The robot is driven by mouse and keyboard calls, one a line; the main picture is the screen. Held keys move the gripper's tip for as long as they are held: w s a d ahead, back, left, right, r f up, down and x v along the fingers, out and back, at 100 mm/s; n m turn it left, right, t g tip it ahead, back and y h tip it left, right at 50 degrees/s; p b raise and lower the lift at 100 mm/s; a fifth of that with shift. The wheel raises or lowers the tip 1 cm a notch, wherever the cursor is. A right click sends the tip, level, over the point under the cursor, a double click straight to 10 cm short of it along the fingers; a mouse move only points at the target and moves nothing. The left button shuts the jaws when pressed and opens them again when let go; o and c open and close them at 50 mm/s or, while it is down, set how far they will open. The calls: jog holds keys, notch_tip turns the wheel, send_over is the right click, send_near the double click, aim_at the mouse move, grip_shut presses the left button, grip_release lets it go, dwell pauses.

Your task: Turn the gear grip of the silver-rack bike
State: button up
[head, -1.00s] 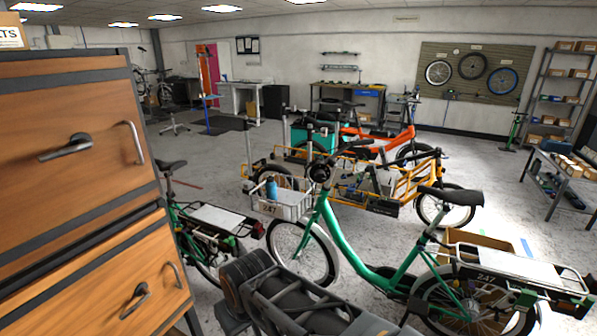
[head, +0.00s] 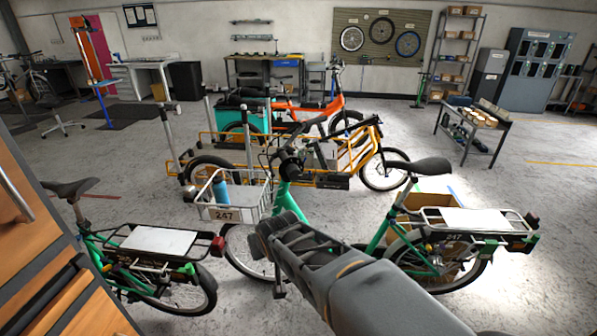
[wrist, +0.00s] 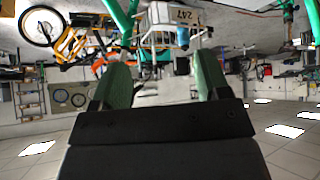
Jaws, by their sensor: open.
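A green bike (head: 372,243) with a silver-railed rear rack (head: 475,222) stands upright across the middle of the head view, its front to the left. Its handlebar area (head: 289,162) is dark and small, and I cannot make out the gear grip. A white front basket (head: 234,207) marked 247 holds a blue bottle (head: 220,190). My arm crosses in front of this bike, with its dark end below the handlebar. In the upside-down wrist view, my gripper (wrist: 163,75) is open, its two green fingers apart with nothing held; the basket (wrist: 170,16) shows beyond them.
Another green bike (head: 150,262) with a dark-framed rack stands at the left, beside a wooden drawer cabinet (head: 40,260). A yellow-framed cargo bike (head: 345,165) and an orange bike (head: 318,108) stand behind. A cart (head: 474,122) is at back right. Floor on the right is clear.

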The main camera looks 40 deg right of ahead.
jog(key=w+d+m+t+h, duration=0.2)
jog(key=w+d+t, duration=0.15)
jog(key=d, duration=0.35)
jog(key=m+t+h+b, duration=0.1)
jog(key=t+h+b, duration=0.1)
jog(key=t, duration=0.4)
send_near(296, 176)
jog(key=p+x, duration=0.2)
jog(key=x, duration=1)
jog(key=shift+w, duration=0.35)
jog(key=c, duration=0.9)
